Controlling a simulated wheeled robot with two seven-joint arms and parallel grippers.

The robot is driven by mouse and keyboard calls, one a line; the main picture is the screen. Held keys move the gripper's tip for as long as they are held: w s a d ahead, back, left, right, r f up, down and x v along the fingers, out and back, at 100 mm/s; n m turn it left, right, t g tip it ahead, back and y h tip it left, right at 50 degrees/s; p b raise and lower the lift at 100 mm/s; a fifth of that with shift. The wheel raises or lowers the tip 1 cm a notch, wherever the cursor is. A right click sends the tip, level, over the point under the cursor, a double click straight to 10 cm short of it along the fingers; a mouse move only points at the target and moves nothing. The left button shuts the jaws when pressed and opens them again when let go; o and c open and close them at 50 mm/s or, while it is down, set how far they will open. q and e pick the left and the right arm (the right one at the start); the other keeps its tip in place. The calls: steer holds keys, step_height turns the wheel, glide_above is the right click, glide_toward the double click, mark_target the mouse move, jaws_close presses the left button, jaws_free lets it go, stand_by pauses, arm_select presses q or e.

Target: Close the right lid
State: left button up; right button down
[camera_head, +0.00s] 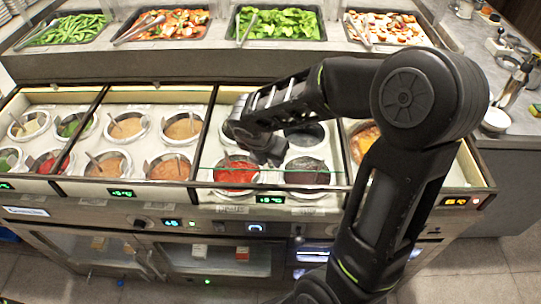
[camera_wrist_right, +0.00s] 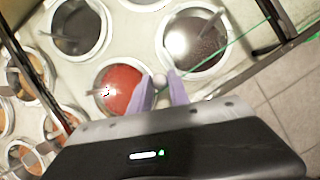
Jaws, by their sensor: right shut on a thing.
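My right gripper (camera_head: 272,160) is over the third section of the sauce counter, between a red sauce well and a dark sauce well. In the right wrist view its two pale purple fingers (camera_wrist_right: 161,92) are shut on a small round knob (camera_wrist_right: 159,80). The knob seems to belong to a clear glass lid, the right lid; its thin green edge (camera_wrist_right: 235,46) shows in the wrist view and runs across the front wells in the head view. The glass is hard to see, and its exact tilt cannot be told. My left gripper is not in view.
Red sauce (camera_head: 237,172) and dark sauce (camera_head: 307,171) sit in round wells below the gripper. More sauce wells fill the sections to the left. Trays of vegetables (camera_head: 280,23) stand on the shelf behind. My right arm hides part of the right end.

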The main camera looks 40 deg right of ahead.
steer(key=c, duration=1.5)
jaws_free()
steer(key=shift+r, duration=0.1)
steer(key=shift+v, duration=3.85)
